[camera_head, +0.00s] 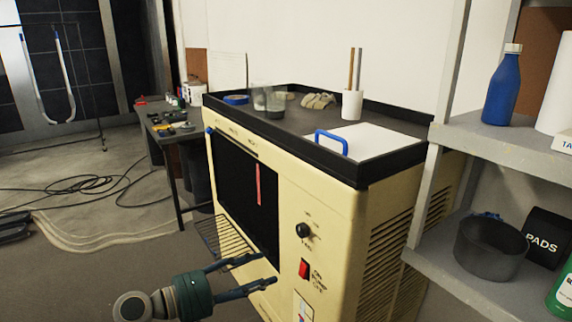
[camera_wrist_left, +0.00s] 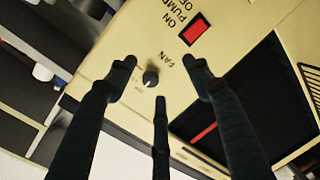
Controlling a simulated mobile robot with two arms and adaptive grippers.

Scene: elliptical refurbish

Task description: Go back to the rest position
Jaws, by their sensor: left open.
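My left gripper (camera_head: 272,270) is low in the head view, in front of the cream machine (camera_head: 337,225). Its fingers are spread apart with nothing between them. In the left wrist view the open fingers (camera_wrist_left: 160,65) point at the machine's front panel, with the black fan knob (camera_wrist_left: 151,77) seen between them. The red pump switch (camera_wrist_left: 195,31) is beyond the fingertips. The fingers look apart from the panel, though the exact gap is hard to judge. My right gripper is in neither view.
A wire shelf (camera_head: 222,238) juts from the machine's front near my left gripper. A grey shelf unit (camera_head: 480,135) with a blue bottle (camera_head: 502,88) and a dark pot (camera_head: 490,247) stands at right. Cables (camera_head: 85,186) lie on the open floor at left.

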